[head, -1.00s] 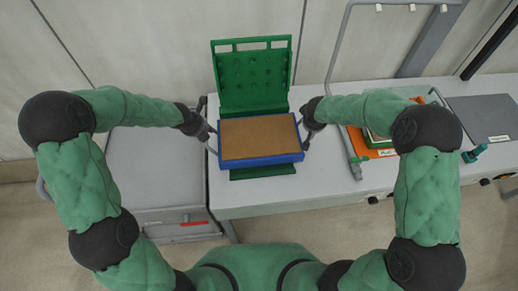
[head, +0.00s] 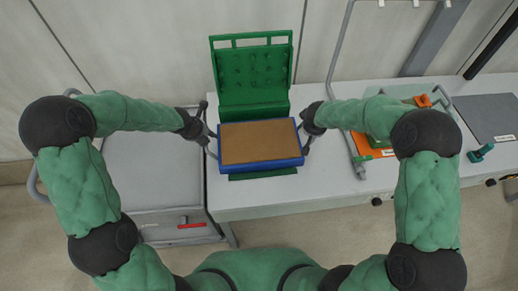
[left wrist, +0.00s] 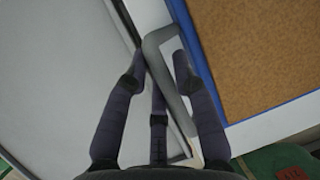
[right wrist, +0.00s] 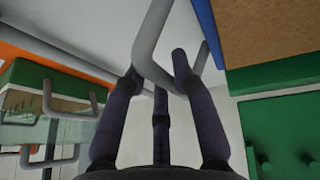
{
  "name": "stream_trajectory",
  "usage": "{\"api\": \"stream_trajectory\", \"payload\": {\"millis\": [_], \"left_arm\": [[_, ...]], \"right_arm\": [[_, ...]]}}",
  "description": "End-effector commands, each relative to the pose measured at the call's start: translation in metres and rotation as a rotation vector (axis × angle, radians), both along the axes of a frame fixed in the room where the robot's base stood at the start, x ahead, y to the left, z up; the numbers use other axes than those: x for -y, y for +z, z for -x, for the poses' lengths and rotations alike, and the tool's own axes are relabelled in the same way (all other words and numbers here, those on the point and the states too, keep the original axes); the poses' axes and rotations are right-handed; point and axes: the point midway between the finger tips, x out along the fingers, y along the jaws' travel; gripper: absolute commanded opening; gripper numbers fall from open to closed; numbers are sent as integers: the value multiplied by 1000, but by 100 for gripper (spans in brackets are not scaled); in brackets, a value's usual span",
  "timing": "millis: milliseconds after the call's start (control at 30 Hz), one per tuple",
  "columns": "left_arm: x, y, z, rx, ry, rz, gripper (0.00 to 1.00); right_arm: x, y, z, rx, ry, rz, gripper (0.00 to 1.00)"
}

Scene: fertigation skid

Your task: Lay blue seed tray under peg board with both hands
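The blue seed tray (head: 261,168), with a flat brown fill, is level in front of the upright green peg board (head: 252,75). A strip of green base (head: 262,174) shows below its near edge. Whether the tray touches the base or hovers cannot be told. My left gripper (head: 210,138) is shut on the tray's left grey handle, seen between the fingers in the left wrist view (left wrist: 158,68). My right gripper (head: 307,132) is shut on the right grey handle, also seen in the right wrist view (right wrist: 157,68). The tray hides most of the base.
A grey cart (head: 150,175) stands left of the white table (head: 325,180). Right of the tray are a grey pipe frame (head: 347,110), an orange sheet (head: 378,150) with green items, and a dark mat (head: 490,118). The table front between tray and pipe is clear.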

Motion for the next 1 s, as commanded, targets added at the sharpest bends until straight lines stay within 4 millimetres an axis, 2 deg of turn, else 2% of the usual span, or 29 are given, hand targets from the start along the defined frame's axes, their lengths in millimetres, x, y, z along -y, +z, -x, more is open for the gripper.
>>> {"api": "stream_trajectory", "payload": {"millis": [467,567,1000], "left_arm": [[-1,8,2,3,2,1,44],[-3,20,6,4,3,0,44],[-15,93,38,5,3,0,44]], "right_arm": [[0,1,0,1,-1,0,44],[0,1,0,1,-1,0,44],[0,1,0,1,-1,0,44]]}}
